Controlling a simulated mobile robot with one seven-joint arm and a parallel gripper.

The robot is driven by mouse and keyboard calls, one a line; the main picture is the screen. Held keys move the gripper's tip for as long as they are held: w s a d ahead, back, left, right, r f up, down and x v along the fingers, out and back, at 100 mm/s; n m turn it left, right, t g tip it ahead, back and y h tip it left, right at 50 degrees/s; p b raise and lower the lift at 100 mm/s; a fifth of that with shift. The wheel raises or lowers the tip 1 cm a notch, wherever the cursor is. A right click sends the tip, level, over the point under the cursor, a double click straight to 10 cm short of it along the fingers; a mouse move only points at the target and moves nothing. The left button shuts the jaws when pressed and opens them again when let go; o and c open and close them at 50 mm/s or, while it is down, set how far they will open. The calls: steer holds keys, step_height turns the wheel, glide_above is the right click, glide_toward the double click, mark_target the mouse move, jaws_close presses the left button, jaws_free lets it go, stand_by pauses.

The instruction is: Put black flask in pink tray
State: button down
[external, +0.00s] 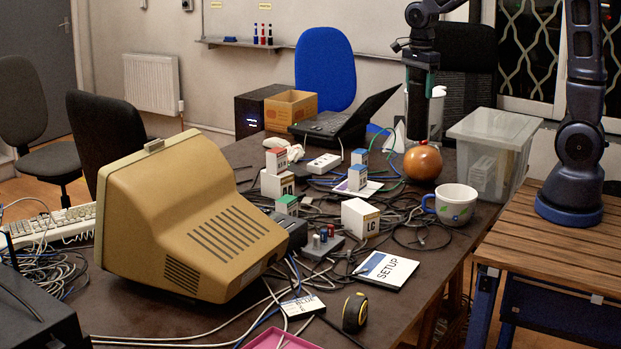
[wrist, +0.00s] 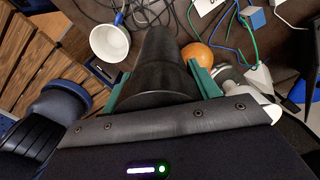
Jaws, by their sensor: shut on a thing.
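My gripper (external: 420,72) is at the upper right of the external view, raised above the table. It is shut on the black flask (external: 417,117), which hangs upright below it. In the wrist view the flask (wrist: 157,65) sits between the green fingers of my gripper (wrist: 163,84). The flask is in the air above the area near the orange round object. The pink tray (external: 279,340) shows only in part at the bottom edge of the external view, far from the flask. The tray is not visible in the wrist view.
An orange round object (external: 423,163), a mug (external: 453,203) and a clear bin (external: 492,150) are near the flask. White boxes (external: 360,217), cables and a large beige monitor (external: 190,215) crowd the table. A tape measure (external: 355,312) lies near the tray.

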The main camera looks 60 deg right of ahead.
steer(key=w+a+r+n, duration=0.1)
steer(key=w+a+n, duration=0.1)
steer(key=w+a, duration=0.6)
steer(key=w+a+r+n, duration=0.2)
steer(key=w+a, duration=0.1)
steer(key=a, duration=0.9)
steer(key=a+n, duration=0.4)
steer(key=a, duration=2.7)
steer(key=s+a+f+n, duration=0.1)
steer(key=s+a+n, duration=0.1)
steer(key=s+a, duration=0.7)
steer(key=s+a+f+n, duration=0.2)
steer(key=s+a, duration=0.3)
steer(key=a, duration=0.7)
steer(key=s+a+f+n, duration=0.1)
steer(key=s+a, duration=0.5)
steer(key=a, duration=0.5)
step_height(320, 180, down, 19)
steer(key=shift+s, duration=0.15)
steer(key=shift+a+f, duration=0.1)
